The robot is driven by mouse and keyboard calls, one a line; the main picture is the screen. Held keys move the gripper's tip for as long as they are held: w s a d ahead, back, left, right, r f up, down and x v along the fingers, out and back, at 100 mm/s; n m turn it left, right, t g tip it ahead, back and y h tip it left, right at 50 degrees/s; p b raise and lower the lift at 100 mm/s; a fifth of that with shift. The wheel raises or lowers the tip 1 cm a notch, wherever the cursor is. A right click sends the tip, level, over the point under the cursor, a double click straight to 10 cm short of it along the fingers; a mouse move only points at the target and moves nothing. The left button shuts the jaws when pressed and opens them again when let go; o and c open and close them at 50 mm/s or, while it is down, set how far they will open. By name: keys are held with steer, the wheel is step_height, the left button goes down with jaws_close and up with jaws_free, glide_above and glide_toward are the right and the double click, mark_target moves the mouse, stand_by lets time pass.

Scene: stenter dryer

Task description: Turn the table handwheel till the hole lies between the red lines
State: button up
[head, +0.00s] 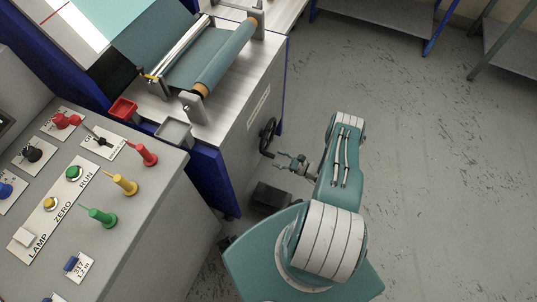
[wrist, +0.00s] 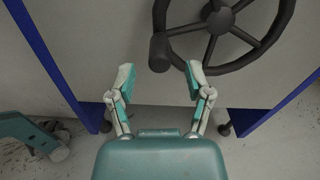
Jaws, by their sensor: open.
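The table handwheel (head: 267,136) is a dark spoked wheel on the side of the grey-white table cabinet. It also shows in the wrist view (wrist: 267,45), with its hub at the top and a dark knob handle (wrist: 159,52) at its left rim. My gripper (head: 281,160) is beside the wheel in the head view. In the wrist view my gripper (wrist: 158,74) is open and empty, its two fingers pointing toward the knob. The knob appears between the fingertips or just beyond them; I cannot tell the depth. The hole and the red lines cannot be made out in either view.
A control panel (head: 130,215) with coloured knobs stands at the left. A dark box (head: 271,197) is below the wheel. Floor at the right is clear.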

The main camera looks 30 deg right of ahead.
mark_target(268, 155)
steer(key=shift+x, duration=2.4)
jaws_close()
